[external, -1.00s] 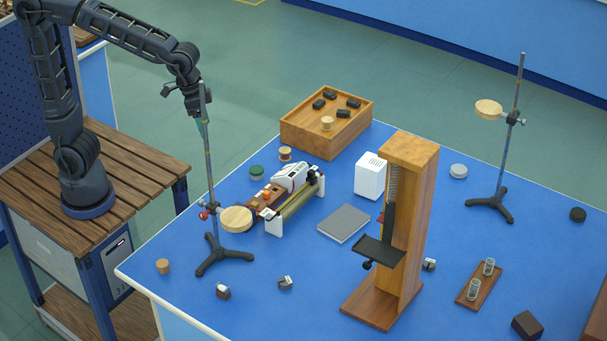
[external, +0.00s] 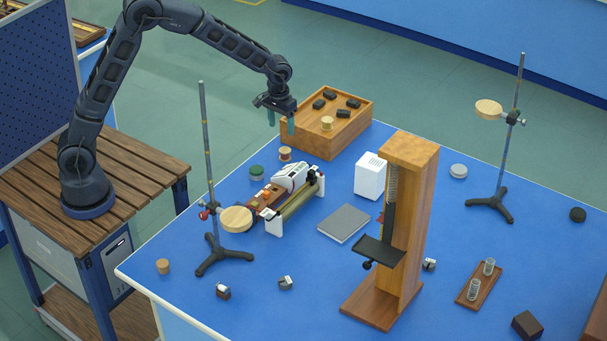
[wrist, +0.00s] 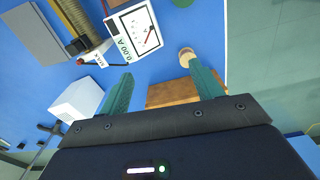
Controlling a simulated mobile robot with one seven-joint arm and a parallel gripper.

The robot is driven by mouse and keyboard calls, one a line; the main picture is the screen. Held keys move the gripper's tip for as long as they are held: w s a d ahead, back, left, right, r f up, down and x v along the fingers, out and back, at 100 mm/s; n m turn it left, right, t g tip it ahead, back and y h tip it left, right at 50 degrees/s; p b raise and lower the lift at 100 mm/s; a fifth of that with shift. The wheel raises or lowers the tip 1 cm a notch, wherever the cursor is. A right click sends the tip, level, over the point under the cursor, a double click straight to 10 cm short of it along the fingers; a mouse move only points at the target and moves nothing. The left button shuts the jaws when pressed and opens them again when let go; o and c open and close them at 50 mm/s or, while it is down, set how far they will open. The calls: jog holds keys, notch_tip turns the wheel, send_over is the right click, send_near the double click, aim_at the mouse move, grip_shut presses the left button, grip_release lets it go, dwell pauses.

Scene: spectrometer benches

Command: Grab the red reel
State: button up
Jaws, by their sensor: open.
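A small reel (external: 285,153) with pale wooden ends and what looks like a reddish winding stands on the blue bench, just left of the wooden tray. In the wrist view a reel (wrist: 187,54) shows its pale round top just beyond the right fingertip; its winding is mostly hidden. My gripper (external: 281,121) points down, open and empty, above the reel and apart from it. In the wrist view its two green fingers (wrist: 160,73) are spread wide, with nothing between them.
A wooden tray (external: 308,142) holding black blocks and a pale reel (external: 327,123) stands close by. A green round piece (external: 257,171) and a white meter (external: 291,176) are in front. A stand (external: 207,150) rises on the left. A white box (external: 370,176) is to the right.

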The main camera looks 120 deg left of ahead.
jog(key=n, duration=0.2)
send_over(285, 150)
notch_tip(285, 150, down, 7)
notch_tip(285, 150, down, 11)
jog(key=shift+r, duration=0.1)
jog(key=c, duration=1.1)
